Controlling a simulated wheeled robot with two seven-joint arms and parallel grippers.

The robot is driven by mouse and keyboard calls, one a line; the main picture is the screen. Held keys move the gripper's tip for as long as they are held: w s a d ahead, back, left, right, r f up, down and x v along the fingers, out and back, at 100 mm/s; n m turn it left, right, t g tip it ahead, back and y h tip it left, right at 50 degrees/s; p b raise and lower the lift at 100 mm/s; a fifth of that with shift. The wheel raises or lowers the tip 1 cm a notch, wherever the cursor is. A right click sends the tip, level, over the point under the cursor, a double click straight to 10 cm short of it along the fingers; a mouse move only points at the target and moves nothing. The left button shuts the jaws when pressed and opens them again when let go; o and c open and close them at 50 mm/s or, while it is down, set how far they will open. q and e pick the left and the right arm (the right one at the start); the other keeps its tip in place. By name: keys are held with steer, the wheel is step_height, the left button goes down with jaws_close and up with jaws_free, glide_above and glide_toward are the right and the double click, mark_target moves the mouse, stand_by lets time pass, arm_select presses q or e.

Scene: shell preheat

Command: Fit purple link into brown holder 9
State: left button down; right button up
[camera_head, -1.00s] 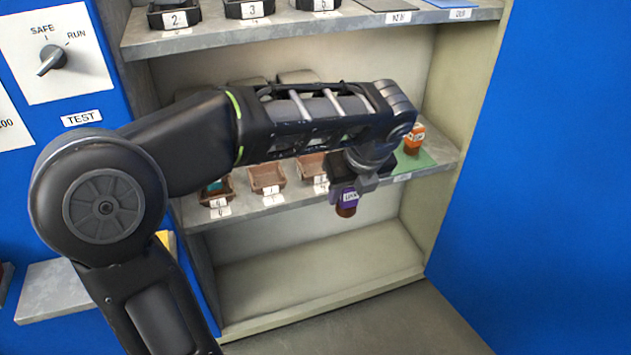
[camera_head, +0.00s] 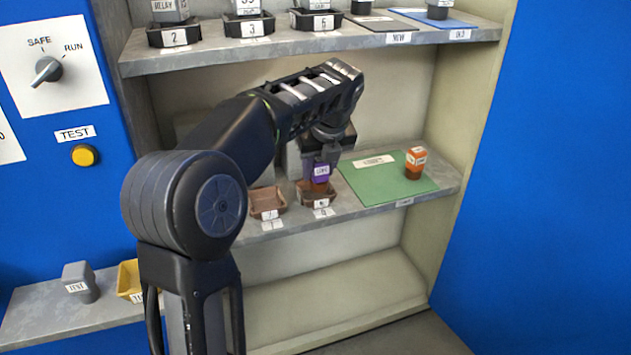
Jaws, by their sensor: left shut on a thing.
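The purple link (camera_head: 321,171) has a purple, labelled top and a brown lower end. My left gripper (camera_head: 321,158) is shut on its top and holds it upright, pointing down. The link's lower end is at the opening of the rightmost brown holder (camera_head: 317,198) on the middle shelf. I cannot tell whether it is inside or just above. That holder's label is too small to read surely; it is the one beside the green mat. Another brown holder (camera_head: 268,205) stands to its left. My left arm hides the shelf further left. My right gripper is not in view.
The green mat (camera_head: 385,190) to the right bears an orange piece (camera_head: 415,163). The upper shelf (camera_head: 300,42) above my arm carries black holders with grey pieces. The cabinet's right wall (camera_head: 455,110) bounds the space. The bottom compartment is empty.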

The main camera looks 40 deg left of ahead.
arm_select(q)
steer(key=shift+w+a, duration=0.4)
steer(key=shift+a, duration=0.15)
steer(key=shift+w+a, duration=0.1)
steer(key=shift+a, duration=0.1)
step_height(320, 180, down, 4)
steer(key=b, duration=0.3)
steer(key=shift+w+a+r, duration=0.1)
steer(key=shift+r, duration=0.2)
